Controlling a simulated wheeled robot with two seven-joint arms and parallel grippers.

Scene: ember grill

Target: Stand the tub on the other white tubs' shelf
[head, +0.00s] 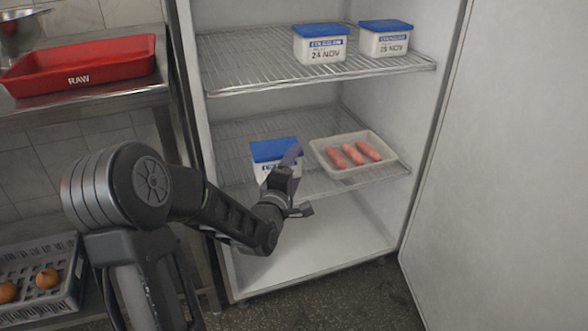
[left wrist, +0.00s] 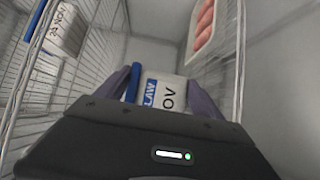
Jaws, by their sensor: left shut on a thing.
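A white tub with a blue lid (head: 272,150) is at the level of the lower wire shelf (head: 230,142), left of the sausage tray. My left gripper (head: 284,168) is shut on it, with the gripper in front of part of the tub. The left wrist view shows the tub (left wrist: 164,92) between the two fingers, its label turned sideways. Whether its base touches the shelf I cannot tell. Two like white tubs with blue lids, one dated 24 NOV (head: 320,48) and another (head: 384,42), stand on the upper wire shelf (head: 250,68). My right gripper is not in view.
A pale tray (head: 337,163) of sausages sits right of the held tub. The upper shelf has bare room left of its tubs. The fridge door (head: 510,150) stands open at right. A red RAW tray (head: 85,68) lies on the steel table at left.

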